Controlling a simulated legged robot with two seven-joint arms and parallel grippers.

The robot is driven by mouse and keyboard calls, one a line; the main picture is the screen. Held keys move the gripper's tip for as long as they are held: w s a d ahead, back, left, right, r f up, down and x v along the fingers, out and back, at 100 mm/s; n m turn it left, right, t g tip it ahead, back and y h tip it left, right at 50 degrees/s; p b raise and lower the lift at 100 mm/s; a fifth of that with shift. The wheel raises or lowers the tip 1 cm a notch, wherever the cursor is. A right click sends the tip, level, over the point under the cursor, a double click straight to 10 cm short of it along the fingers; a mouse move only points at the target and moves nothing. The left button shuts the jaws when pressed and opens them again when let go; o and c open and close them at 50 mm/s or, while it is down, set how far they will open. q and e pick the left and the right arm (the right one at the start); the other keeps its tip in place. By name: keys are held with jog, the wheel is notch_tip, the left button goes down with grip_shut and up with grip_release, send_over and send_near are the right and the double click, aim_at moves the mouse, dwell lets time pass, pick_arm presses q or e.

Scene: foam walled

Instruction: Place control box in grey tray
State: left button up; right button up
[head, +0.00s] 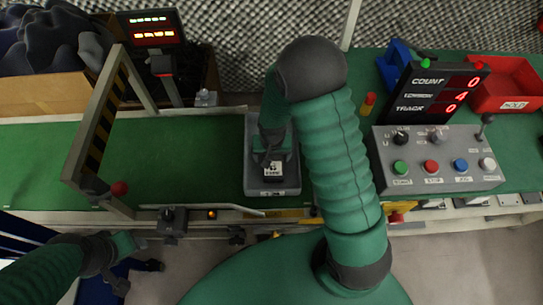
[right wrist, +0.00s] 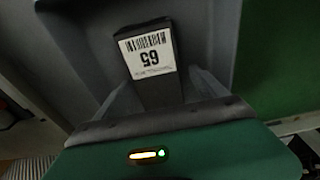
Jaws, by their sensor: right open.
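The control box (head: 274,171) is a small dark box with a white barcode label. It sits inside the grey tray (head: 252,186), which lies on the green conveyor.
A striped gate frame (head: 97,115) stands over the conveyor at the left. At the right are a button panel (head: 438,160), a red-digit counter display (head: 437,92), a red bin (head: 508,85) and a blue bin (head: 394,68). The belt (head: 185,150) between gate and tray is clear.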

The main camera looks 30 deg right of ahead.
notch_tip(320, 180, up, 11)
jog(key=s+a+p, duration=0.1)
jog(key=s+p, duration=0.1)
jog(key=p, duration=0.3)
pick_arm(q)
jog(key=v, duration=0.2)
jog(key=w+v, duration=0.1)
jog(key=v, duration=0.2)
jog(key=shift+a+r+b, duration=0.1)
jog(key=shift+a+b, duration=0.05)
jog(key=shift+b, duration=0.15)
pick_arm(e)
jog(key=s+a+r+n+t, duration=0.1)
jog(key=s+a+r+n, duration=0.5)
jog(key=s+r, duration=0.1)
jog(key=shift+a+r+y, duration=0.25)
jog(key=shift+a+y, duration=0.05)
jog(key=shift+y, duration=0.1)
jog(key=shift+c, duration=0.2)
